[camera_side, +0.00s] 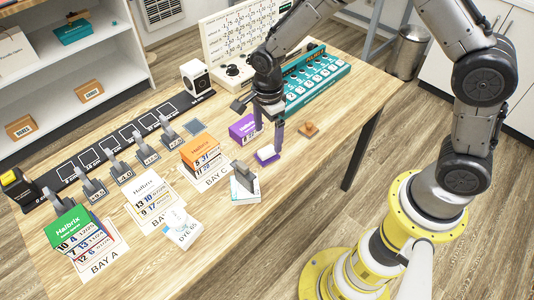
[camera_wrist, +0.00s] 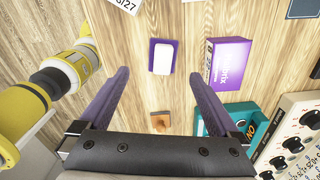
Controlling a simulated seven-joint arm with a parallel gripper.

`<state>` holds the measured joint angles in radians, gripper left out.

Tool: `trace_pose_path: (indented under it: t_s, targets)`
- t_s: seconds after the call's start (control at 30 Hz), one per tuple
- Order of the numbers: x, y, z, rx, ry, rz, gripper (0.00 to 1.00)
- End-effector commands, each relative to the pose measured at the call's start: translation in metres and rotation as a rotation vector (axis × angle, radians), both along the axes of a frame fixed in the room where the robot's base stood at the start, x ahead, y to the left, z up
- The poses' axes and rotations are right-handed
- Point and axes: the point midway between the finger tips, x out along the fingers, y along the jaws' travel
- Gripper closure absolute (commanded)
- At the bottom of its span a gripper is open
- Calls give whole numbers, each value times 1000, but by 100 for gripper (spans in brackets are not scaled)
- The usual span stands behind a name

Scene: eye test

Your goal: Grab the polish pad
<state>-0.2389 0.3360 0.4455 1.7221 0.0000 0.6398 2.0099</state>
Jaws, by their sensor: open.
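A small block with a white top and purple edge, which looks like the polish pad (camera_side: 267,155), lies on the wooden table near its front edge. It also shows in the wrist view (camera_wrist: 162,57), top centre, between the lines of the two fingers and a little past their tips. My gripper (camera_side: 269,135) is open and empty, pointing down, with its fingers just above and behind the pad in the side view. In the wrist view my gripper (camera_wrist: 161,75) shows two purple-grey fingers spread wide. Nothing is between them but table and a small brown knobbed piece (camera_wrist: 160,122).
A purple box (camera_wrist: 229,63) stands close to the right finger; it is also in the side view (camera_side: 242,129). The brown knobbed piece (camera_side: 308,129) lies right of the pad. A grey-handled block (camera_side: 244,183) stands left. A teal tray (camera_side: 318,78) is behind. Table right of the knobbed piece is clear.

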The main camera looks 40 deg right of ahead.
Motion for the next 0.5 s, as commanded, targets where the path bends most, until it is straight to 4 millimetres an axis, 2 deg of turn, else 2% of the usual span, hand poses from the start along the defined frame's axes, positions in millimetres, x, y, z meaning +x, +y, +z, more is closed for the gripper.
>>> trace_pose_path:
  t_s: [0.1, 0.37, 0.5]
  targets:
    - [0, 0, -16, -1, 2, 0, 3]
    - [1, -1, -34, 0, 1, 0, 3]
    - [4, -1, -56, -1, 2, 0, 3]
